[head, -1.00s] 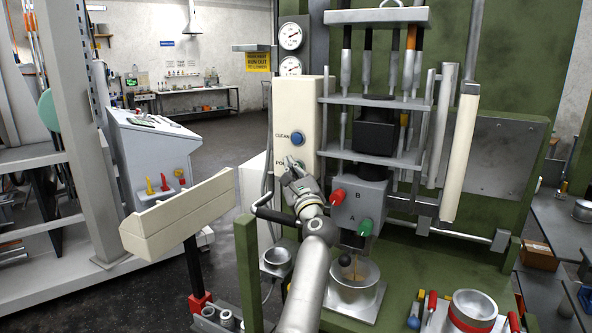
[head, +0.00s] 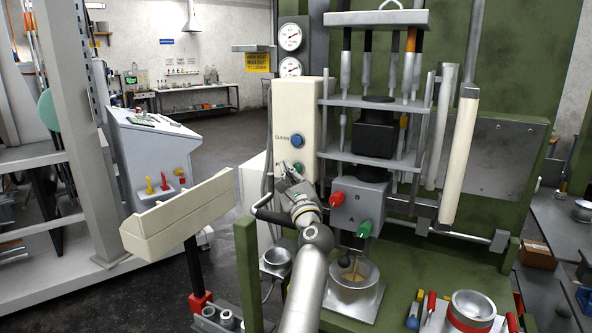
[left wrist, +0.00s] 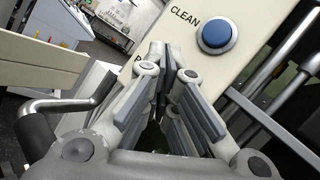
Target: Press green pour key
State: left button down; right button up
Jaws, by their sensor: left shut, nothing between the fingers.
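The cream control box (head: 297,115) carries a blue CLEAN button (head: 298,141) and, below it, the green pour key (head: 298,168). The key is partly covered by my left gripper (head: 283,170), whose tips are just left of it in the head view. I cannot tell whether they touch. In the left wrist view the left gripper (left wrist: 158,52) is shut and empty, its fingertips against the box's lower part. The blue button (left wrist: 217,33) shows right of them; the fingers hide the green key there. My right gripper is not in view.
A grey valve block (head: 358,210) with a red knob (head: 337,199) and a green knob (head: 364,229) is to the right. A metal bowl (head: 370,279) stands below it. A bent black-and-silver handle (head: 262,208) lies close to the left gripper.

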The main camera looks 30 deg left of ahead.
pick_arm(q)
jog(key=shift+s+d+p, duration=0.15)
jog(key=shift+s+p, duration=1.3)
jog(key=shift+s, duration=1)
